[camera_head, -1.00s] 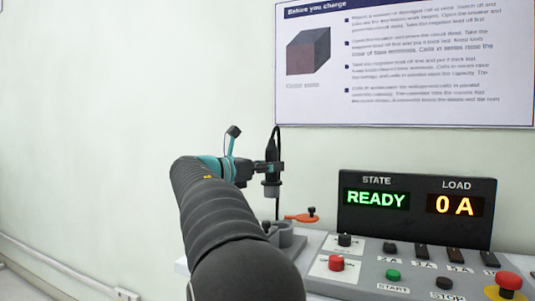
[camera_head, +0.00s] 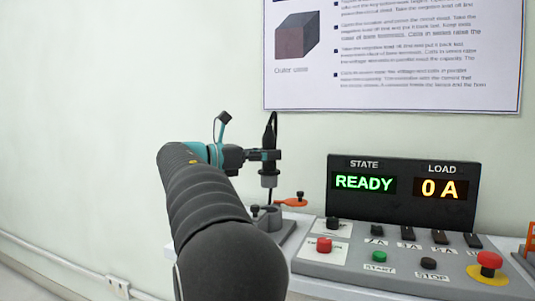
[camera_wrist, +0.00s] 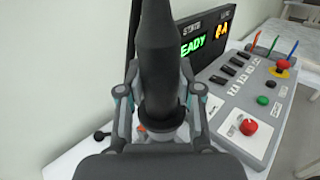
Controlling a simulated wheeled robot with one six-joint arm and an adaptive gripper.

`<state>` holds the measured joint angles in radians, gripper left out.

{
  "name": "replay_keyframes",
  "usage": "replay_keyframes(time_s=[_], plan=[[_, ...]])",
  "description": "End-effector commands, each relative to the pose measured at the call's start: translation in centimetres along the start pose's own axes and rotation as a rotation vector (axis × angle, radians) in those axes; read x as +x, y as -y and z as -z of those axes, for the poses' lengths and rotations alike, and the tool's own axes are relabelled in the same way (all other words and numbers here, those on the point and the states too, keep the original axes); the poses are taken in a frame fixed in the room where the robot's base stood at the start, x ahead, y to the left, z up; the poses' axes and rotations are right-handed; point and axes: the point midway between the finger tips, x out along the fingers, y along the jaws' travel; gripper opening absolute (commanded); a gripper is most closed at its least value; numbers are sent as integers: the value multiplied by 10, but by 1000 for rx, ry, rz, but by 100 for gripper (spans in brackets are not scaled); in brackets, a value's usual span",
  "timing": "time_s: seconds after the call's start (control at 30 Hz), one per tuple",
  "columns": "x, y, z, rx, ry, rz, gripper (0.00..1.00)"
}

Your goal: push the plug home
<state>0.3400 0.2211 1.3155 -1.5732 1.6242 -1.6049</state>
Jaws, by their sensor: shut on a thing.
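The plug (camera_head: 268,179) is a dark grey cylinder with a black cable rising from its top. My gripper (camera_head: 266,155) is shut on it and holds it upright. In the wrist view the plug (camera_wrist: 160,55) stands between the two fingers of my gripper (camera_wrist: 160,100), and its lower end is mostly hidden. A grey socket mount (camera_head: 284,230) stands on the bench below, partly hidden by my arm. An orange piece with a black knob (camera_head: 292,201) is beside it. In the head view a gap shows between the plug's lower end and the mount.
A control panel (camera_head: 400,268) with buttons and a red stop knob (camera_head: 489,260) lies to the right. Its display (camera_head: 405,193) reads READY and 0 A. A poster (camera_head: 400,50) hangs on the wall behind. The space left of my arm is clear.

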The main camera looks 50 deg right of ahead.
Motion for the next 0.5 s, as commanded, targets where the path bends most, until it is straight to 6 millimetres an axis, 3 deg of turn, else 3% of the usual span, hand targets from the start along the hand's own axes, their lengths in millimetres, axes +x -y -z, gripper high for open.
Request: replay_keyframes(time_s=[0.5], plan=[[0,0,42,-1,1,0,0]])
